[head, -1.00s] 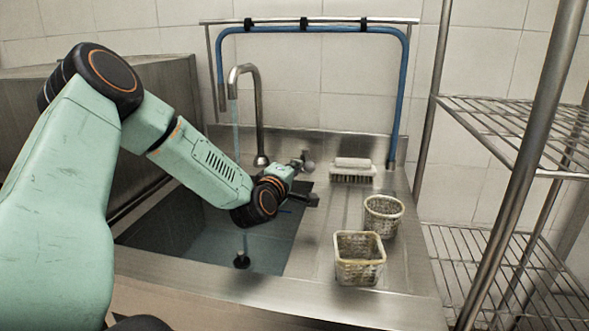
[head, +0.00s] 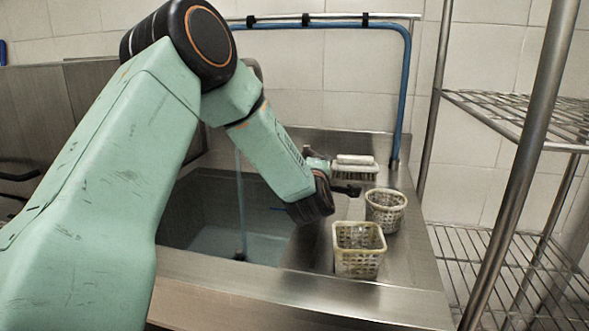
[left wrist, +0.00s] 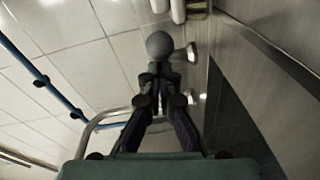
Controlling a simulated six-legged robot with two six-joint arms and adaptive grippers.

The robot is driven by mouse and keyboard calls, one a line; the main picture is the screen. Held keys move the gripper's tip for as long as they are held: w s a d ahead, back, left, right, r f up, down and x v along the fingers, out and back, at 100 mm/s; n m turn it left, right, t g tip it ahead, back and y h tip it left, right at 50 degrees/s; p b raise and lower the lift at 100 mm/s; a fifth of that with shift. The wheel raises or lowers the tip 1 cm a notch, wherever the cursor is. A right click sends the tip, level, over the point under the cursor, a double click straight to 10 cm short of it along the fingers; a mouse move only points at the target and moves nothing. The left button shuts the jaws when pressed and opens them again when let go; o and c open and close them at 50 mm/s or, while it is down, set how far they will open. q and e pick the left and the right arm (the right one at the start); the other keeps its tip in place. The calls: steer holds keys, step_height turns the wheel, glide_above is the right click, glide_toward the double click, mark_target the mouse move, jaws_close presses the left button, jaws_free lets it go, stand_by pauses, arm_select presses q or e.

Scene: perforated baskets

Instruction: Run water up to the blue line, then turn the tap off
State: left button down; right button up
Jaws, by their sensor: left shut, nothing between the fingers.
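A thin water stream (head: 239,190) falls into the steel sink (head: 190,205), and water (head: 235,243) covers its bottom. A short blue line (head: 279,209) shows on the sink's right wall, above the water. My left arm hides most of the tap in the head view; its curved spout (left wrist: 105,118) shows in the left wrist view. A grey ball-shaped knob (left wrist: 159,45) lies just past my left gripper (left wrist: 158,72), which is shut and empty. I cannot tell whether they touch. In the head view the left fingers are mostly hidden behind the wrist. My right gripper is not in view.
A wire rack (head: 510,115) is at the right. A blue hose (head: 400,100) runs along the wall.

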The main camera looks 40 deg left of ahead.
arm_select(q)
steer(key=w+d, duration=0.1)
steer(key=w, duration=0.1)
steer(key=shift+w+d, duration=0.3)
steer(key=shift+d, duration=0.1)
steer(key=shift+w+d+b, duration=0.15)
steer(key=shift+w+d, duration=0.05)
steer(key=shift+w, duration=0.35)
steer(key=shift+w+d+b, duration=0.15)
steer(key=shift+w+d, duration=0.05)
steer(key=shift+w, duration=0.35)
steer(key=shift+r, duration=0.15)
step_height(320, 180, up, 10)
